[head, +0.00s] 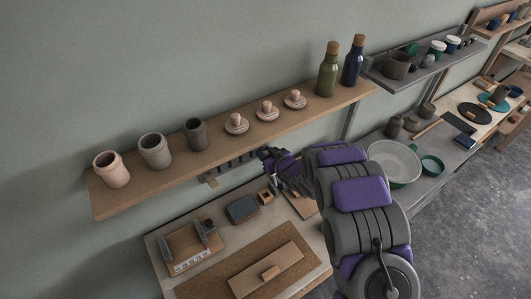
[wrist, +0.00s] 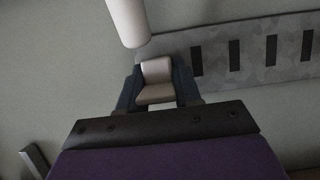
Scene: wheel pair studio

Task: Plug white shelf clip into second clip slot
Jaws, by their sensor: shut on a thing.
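My gripper (wrist: 155,88) is shut on a pale white clip (wrist: 157,75), which sits between its two dark fingers in the wrist view. A grey mottled rail (wrist: 215,35) with several dark upright slots (wrist: 234,55) runs along the wall, behind and to the right of the clip. I cannot tell whether the clip touches the rail. The clip is too small to make out there.
A pale rounded cylinder (wrist: 128,20) hangs close above the clip. The wooden shelf (head: 150,200) holds cups, lidded pieces and two bottles (head: 328,70).

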